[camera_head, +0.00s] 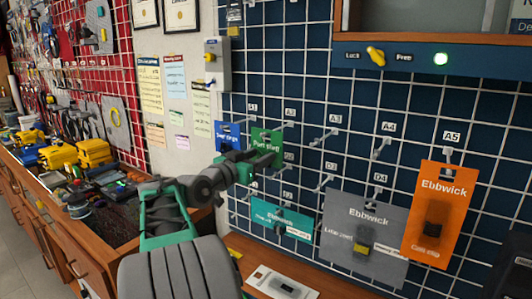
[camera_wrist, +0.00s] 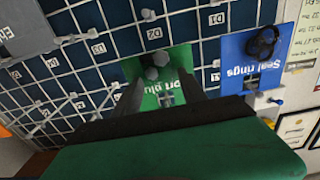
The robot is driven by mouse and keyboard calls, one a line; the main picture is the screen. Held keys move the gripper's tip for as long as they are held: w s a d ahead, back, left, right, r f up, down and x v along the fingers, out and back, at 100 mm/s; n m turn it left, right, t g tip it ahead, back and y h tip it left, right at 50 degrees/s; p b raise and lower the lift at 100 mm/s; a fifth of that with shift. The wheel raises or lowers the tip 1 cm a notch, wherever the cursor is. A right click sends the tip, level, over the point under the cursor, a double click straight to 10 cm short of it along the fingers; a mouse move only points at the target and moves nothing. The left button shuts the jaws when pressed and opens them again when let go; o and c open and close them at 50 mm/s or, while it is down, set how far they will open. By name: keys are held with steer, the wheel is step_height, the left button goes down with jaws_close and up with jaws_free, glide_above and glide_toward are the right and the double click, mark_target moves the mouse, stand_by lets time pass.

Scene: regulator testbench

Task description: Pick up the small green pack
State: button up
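The small green pack (camera_head: 266,141), printed "Port plug", hangs on the dark blue wire-grid wall, right of the small blue pack (camera_head: 227,134). My gripper (camera_head: 268,158) is in front of its lower part and hides some of it. In the upside-down wrist view, the green pack (camera_wrist: 180,58) shows beyond and between the two dark fingers of my gripper (camera_wrist: 162,92). The fingers are apart, with grey round plugs of the pack in the gap. I cannot tell whether either finger touches the pack.
The blue "Seal rings" pack (camera_wrist: 256,58) hangs close beside. A teal pack (camera_head: 282,219), a grey pack (camera_head: 365,225) and an orange pack (camera_head: 440,205) hang to the lower right. Bare hooks stick out nearby. A wooden bench with yellow cases (camera_head: 92,152) is left.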

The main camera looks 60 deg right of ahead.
jaws_close()
stand_by(0.3)
